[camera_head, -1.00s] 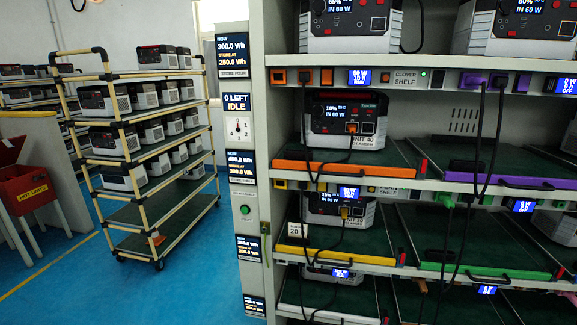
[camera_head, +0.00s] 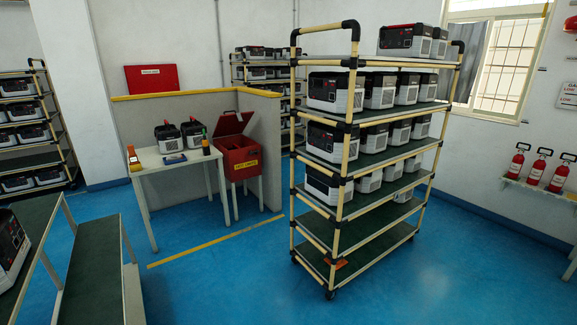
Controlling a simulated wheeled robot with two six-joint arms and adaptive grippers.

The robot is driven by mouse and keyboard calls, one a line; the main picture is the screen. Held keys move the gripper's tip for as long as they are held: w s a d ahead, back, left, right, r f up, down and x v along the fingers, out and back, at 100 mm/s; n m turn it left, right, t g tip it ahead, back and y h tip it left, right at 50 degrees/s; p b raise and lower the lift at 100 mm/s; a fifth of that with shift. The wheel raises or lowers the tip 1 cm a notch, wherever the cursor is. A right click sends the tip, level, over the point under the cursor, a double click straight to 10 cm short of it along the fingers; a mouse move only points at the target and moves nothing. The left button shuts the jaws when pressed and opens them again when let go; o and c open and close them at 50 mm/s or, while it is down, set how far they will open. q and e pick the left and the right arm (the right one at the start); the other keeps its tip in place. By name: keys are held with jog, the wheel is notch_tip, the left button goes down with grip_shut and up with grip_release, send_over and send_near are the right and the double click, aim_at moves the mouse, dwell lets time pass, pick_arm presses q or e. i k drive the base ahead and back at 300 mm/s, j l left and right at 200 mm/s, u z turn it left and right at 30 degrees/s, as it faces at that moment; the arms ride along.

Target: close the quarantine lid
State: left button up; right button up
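A red quarantine box (camera_head: 243,158) with a yellow label stands on a stand against the low partition wall, left of the shelf cart. Its red lid (camera_head: 233,123) is raised and tilted up, so the box is open and its dark inside shows. Neither of my grippers is in view.
A tall wheeled cart (camera_head: 342,185) with several power stations stands on the right of the box. A white table (camera_head: 178,172) with two power stations and small tools stands left of it. A green-topped bench (camera_head: 92,270) is at the left front. Blue floor (camera_head: 215,285) is clear in front.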

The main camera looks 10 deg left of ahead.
aim_at(230, 124)
jog(key=i+j+u, duration=0.2)
jog(key=i+u, duration=0.15)
jog(key=i, duration=0.45)
jog(key=i+u, duration=0.35)
jog(key=i, duration=0.5)
jog(key=i+l+u, duration=0.3)
jog(key=i, duration=0.5)
jog(key=i+z, duration=0.1)
jog(key=i, duration=0.75)
jog(key=i+j, duration=0.1)
jog(key=i, duration=0.75)
jog(key=i+j+z, duration=0.15)
jog(key=i, duration=0.7)
jog(key=i+l+u, duration=0.1)
jog(key=i+l, duration=0.25)
jog(key=i, duration=0.25)
jog(key=i+l+u, duration=0.1)
jog(key=i+l, duration=0.3)
jog(key=i, duration=0.15)
